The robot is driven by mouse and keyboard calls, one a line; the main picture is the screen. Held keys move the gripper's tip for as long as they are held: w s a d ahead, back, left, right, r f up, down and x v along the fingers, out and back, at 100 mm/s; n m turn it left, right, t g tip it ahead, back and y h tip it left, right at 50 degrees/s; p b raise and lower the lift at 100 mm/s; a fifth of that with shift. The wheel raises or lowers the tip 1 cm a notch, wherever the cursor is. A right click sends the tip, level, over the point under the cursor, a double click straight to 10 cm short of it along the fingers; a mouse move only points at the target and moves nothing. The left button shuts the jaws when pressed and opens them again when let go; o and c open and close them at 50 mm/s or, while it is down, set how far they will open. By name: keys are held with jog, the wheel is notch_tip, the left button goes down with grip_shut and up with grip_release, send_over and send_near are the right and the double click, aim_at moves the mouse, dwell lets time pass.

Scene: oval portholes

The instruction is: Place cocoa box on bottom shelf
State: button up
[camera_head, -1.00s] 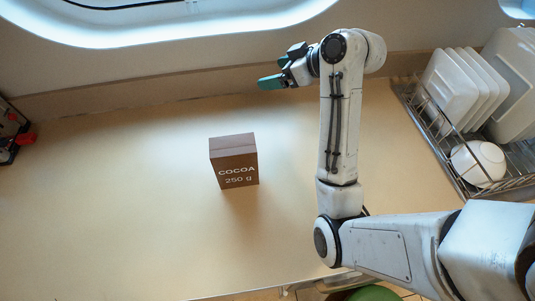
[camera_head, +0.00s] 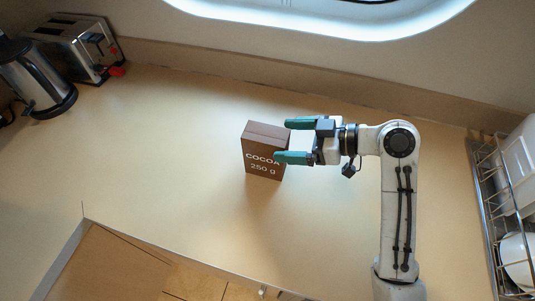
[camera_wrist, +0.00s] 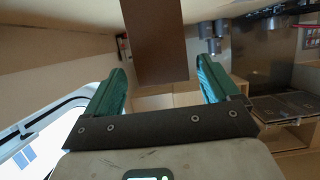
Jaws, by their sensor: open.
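The brown cocoa box (camera_head: 262,158), printed "COCOA 250 g", stands upright on the beige counter. My gripper (camera_head: 285,141) is open, its two teal fingers pointing left at the right side of the box. The nearer finger overlaps the box's front in the head view. I cannot tell whether the fingers touch it. In the wrist view the brown box (camera_wrist: 155,40) is ahead, above and between the open fingers (camera_wrist: 165,85), and nothing is gripped. No bottom shelf can be made out for certain.
A kettle (camera_head: 38,78) and a toaster (camera_head: 78,48) stand at the back left. A dish rack (camera_head: 490,210) with white dishes is at the right edge. A porthole (camera_head: 320,22) is in the back wall. The counter's front edge (camera_head: 180,257) runs along the lower left.

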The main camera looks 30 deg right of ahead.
aim_at(266, 138)
jog(key=shift+a+r+b+x, duration=0.15)
jog(key=shift+b+x, duration=0.1)
jog(key=shift+x, duration=0.75)
jog(key=shift+r+b+x, duration=0.1)
jog(key=shift+b+x, duration=0.1)
jog(key=shift+x, duration=0.85)
jog(key=shift+a+r+b+x, duration=0.15)
jog(key=shift+b+x, duration=0.1)
jog(key=shift+x, duration=0.75)
jog(key=shift+d, duration=0.1)
grip_shut()
